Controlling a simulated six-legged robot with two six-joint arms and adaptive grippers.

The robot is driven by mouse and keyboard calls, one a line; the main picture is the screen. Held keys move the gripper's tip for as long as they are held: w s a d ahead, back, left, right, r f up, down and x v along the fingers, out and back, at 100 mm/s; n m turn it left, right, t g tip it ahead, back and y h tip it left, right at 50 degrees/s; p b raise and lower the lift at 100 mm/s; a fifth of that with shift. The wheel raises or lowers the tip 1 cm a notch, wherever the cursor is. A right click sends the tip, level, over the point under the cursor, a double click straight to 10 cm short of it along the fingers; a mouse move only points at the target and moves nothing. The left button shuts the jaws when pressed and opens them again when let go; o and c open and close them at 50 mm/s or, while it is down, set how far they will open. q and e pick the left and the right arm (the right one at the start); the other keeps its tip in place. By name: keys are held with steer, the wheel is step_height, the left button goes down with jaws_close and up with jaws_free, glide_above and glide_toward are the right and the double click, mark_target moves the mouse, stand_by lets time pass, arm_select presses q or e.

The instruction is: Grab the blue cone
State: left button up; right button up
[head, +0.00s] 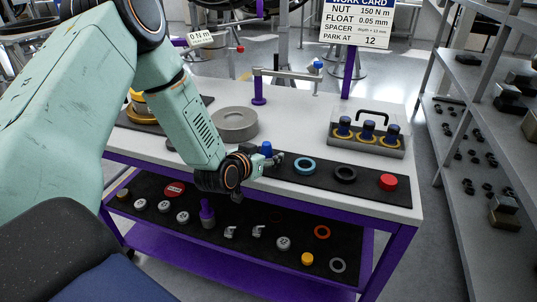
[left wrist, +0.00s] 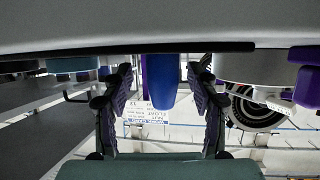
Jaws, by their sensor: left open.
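The blue cone (head: 266,148) stands on the dark mat on the white bench top, just behind my left gripper (head: 273,160) in the head view. My arm and gripper hide its lower part there. In the left wrist view the blue cone (left wrist: 163,82) shows large in the gap between the two dark fingers of my left gripper (left wrist: 161,80). The fingers are spread, with a clear gap on both sides of the cone. I cannot tell how deep it sits between them. My right gripper is in neither view.
On the mat, right of the gripper, lie a teal ring (head: 304,165), a black ring (head: 345,174) and a red piece (head: 388,182). A grey ring (head: 235,124) is behind my arm. A clear case (head: 368,146) stands at the back right. Several small parts lie on the lower shelf.

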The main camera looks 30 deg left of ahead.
arm_select(q)
steer(key=shift+w+a+f, duration=0.35)
steer(key=shift+w+f, duration=0.15)
steer(key=shift+w, duration=0.15)
steer(key=shift+s+d+r, duration=0.25)
steer(key=shift+r, duration=0.1)
steer(key=shift+c, duration=0.3)
steer(key=shift+w+a+f, duration=0.15)
steer(key=shift+w+f, duration=0.1)
steer(key=shift+w, duration=0.05)
steer(key=c, duration=0.5)
steer(key=shift+s+r, duration=0.15)
steer(key=shift+s, duration=0.1)
steer(key=c, duration=0.4)
steer(key=shift+c, duration=0.5)
steer(key=shift+w, duration=0.2)
